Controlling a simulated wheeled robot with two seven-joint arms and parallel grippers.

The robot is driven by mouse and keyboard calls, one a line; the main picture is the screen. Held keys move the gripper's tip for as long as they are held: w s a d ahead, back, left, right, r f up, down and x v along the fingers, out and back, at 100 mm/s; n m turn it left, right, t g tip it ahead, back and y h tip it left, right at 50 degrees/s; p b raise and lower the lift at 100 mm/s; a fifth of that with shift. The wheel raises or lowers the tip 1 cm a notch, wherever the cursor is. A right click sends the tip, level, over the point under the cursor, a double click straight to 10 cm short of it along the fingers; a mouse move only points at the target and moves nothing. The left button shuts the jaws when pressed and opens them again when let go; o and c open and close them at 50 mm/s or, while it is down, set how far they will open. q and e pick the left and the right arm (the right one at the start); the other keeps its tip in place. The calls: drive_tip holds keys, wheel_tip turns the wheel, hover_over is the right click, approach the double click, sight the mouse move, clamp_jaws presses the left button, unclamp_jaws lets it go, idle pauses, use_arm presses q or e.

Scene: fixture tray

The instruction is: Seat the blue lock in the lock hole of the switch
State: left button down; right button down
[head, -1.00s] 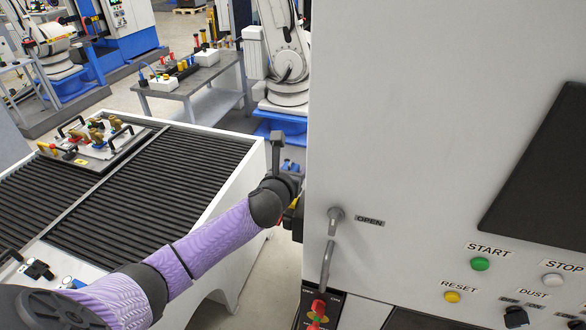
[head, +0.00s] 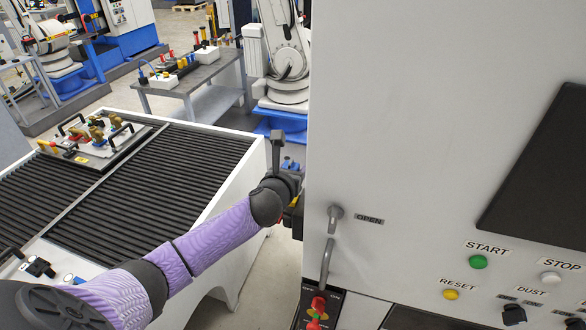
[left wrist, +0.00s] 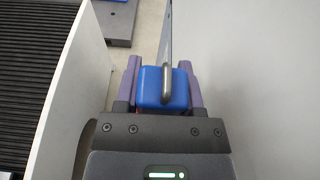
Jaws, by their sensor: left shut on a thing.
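The blue lock (left wrist: 175,92) is between the two purple fingers of my left gripper (left wrist: 160,72) in the left wrist view. Its grey metal shackle (left wrist: 166,85) points up in that view. The gripper is shut on the lock. In the head view my left gripper (head: 291,192) is at the left edge of the white cabinet, and the cabinet hides part of it. The switch (head: 317,306), with red and yellow parts on a black plate, is low on the cabinet front, below and right of the gripper. I cannot make out its lock hole. My right gripper is not in view.
The white cabinet (head: 420,110) fills the right side, with a bent metal handle (head: 327,262) above the switch. A black slatted table (head: 195,165) with a fixture tray (head: 103,153) stands left. A narrow floor gap lies between table and cabinet.

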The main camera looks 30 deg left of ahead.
use_arm(q)
drive_tip(key=shift+p, duration=0.3)
idle(0.5)
drive_tip(key=shift+f+b, duration=1.75)
drive_tip(key=shift+f, duration=0.65)
drive_tip(key=shift+c, duration=0.6)
unclamp_jaws()
drive_tip(key=v, duration=1)
drive_tip(key=shift+p, duration=0.3)
drive_tip(key=shift+a, duration=0.1)
